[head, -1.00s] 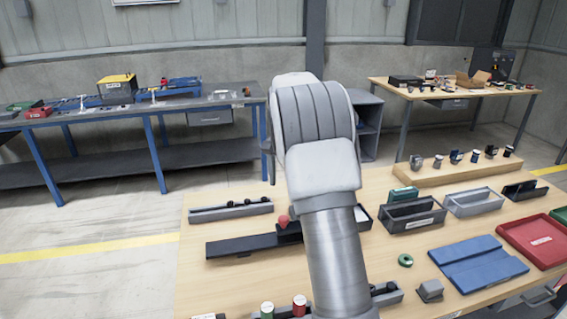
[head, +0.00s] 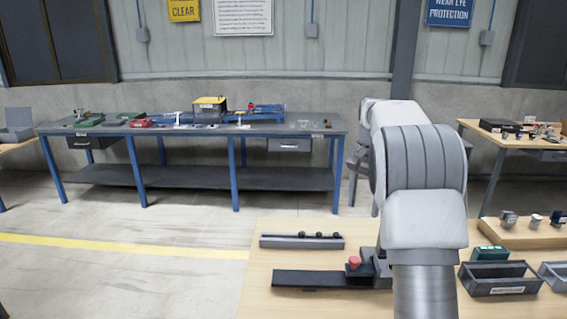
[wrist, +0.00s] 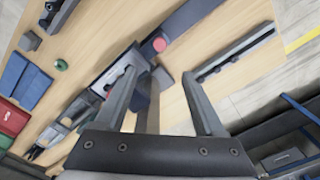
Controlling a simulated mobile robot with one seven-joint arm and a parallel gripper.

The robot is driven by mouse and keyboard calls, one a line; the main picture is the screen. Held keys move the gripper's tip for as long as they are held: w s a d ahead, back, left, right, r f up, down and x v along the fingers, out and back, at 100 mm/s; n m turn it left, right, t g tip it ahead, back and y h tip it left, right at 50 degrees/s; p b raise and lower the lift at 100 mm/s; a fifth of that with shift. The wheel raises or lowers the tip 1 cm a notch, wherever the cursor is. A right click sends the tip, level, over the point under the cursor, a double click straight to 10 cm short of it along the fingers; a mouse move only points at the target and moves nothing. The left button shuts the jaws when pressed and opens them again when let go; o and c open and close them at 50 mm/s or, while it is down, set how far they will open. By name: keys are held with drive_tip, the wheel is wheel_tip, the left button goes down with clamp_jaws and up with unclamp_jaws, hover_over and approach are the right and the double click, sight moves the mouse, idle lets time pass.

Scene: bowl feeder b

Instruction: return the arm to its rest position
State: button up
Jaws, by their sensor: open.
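My arm (head: 425,185) stands raised at the right of the head view, in front of the wooden table (head: 262,280). Its gripper is hidden in that view. In the wrist view my gripper (wrist: 163,92) shows two dark fingers set wide apart with nothing between them. It hangs above the table top, apart from the things on it. A red round knob (head: 354,262) on a dark fixture (head: 315,279) is beside my arm in the head view. The knob also shows beyond the fingers in the wrist view (wrist: 159,44).
A grey rail with dark pegs (head: 300,242) lies on the table's far left. Open bins (head: 500,286) stand right of my arm. A long blue-legged workbench (head: 190,129) stands behind, across open floor. Another wooden table (head: 500,150) is at the back right.

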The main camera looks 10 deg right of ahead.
drive_tip(key=s+a+r+n+t, duration=0.25)
drive_tip(key=s+a+r, duration=0.25)
drive_tip(key=s, duration=0.3)
drive_tip(key=s+a+r+n+t, duration=0.1)
drive_tip(key=s+a+r+n, duration=0.3)
drive_tip(key=s, duration=0.4)
drive_tip(key=s+a+f+n+t, duration=0.1)
drive_tip(key=s+a+f+n, duration=0.1)
drive_tip(key=s, duration=0.6)
drive_tip(key=s+a+f+n+t, duration=0.1)
drive_tip(key=s+a+f+n, duration=0.1)
drive_tip(key=s, duration=0.6)
drive_tip(key=shift+s+a+f, duration=0.25)
drive_tip(key=shift+a+f, duration=0.6)
drive_tip(key=shift+a, duration=0.5)
